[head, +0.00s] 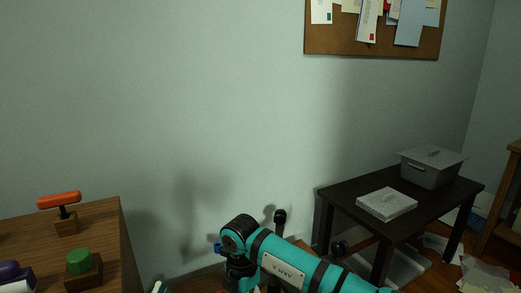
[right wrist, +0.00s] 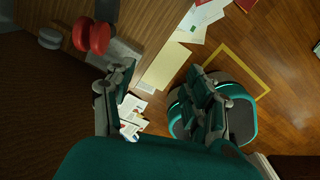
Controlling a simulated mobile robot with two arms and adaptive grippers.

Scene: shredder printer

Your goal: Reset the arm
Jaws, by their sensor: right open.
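My right arm (head: 290,266), teal and black, rises from the bottom of the head view and bends at an elbow left of the dark table. Its gripper is out of the head view. In the right wrist view my right gripper (right wrist: 160,98) is open, with its two fingers wide apart and nothing between them. It points down over the wooden floor, where papers lie below. My left gripper is not in view.
A wooden cabinet (head: 98,221) at the left bears an orange-handled stamp (head: 59,199) and a green-topped block (head: 79,262). A dark table (head: 340,194) at the right holds a paper stack (head: 387,204) and grey bin (head: 431,170). Papers (right wrist: 165,65) litter the floor.

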